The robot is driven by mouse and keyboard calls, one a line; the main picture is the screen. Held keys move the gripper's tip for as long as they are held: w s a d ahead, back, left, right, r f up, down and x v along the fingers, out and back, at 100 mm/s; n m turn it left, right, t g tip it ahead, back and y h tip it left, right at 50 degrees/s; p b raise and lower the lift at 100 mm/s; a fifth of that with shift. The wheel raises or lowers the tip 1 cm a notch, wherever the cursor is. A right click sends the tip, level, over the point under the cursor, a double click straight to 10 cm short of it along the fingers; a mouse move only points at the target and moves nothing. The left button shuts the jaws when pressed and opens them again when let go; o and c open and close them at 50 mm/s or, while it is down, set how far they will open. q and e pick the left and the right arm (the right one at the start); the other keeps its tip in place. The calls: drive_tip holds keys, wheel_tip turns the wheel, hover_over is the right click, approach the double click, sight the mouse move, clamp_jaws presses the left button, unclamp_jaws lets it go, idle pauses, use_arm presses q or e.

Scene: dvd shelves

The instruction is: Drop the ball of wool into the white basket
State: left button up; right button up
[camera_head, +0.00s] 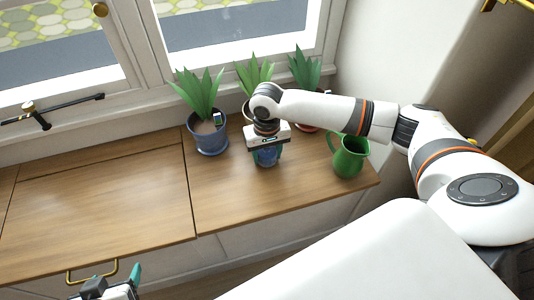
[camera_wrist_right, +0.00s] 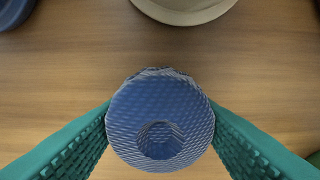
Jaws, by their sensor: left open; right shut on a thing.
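The ball of wool (camera_wrist_right: 160,118) is blue, with a ribbed surface and a round hollow in the end facing the camera. In the right wrist view it sits between the two teal fingers of my right gripper (camera_wrist_right: 160,130), which is shut on it. In the head view the wool (camera_head: 267,157) shows under the right gripper (camera_head: 267,151), over the wooden top; I cannot tell whether it touches the wood. My left gripper (camera_head: 117,284) is at the bottom edge of the head view, partly cut off, open and away from the wool. No white basket is in view.
The wooden top (camera_head: 100,200) is clear on the left, under a window. A blue pot (camera_head: 210,138) with a plant stands left of my right gripper. Two more potted plants stand behind it. A green jug (camera_head: 349,158) stands to its right. A brass handle (camera_head: 90,274) is on the front.

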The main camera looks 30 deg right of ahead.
idle(0.3)
drive_tip(key=o, duration=1)
drive_tip(key=shift+f, duration=0.1)
drive_tip(key=shift+c, duration=0.2)
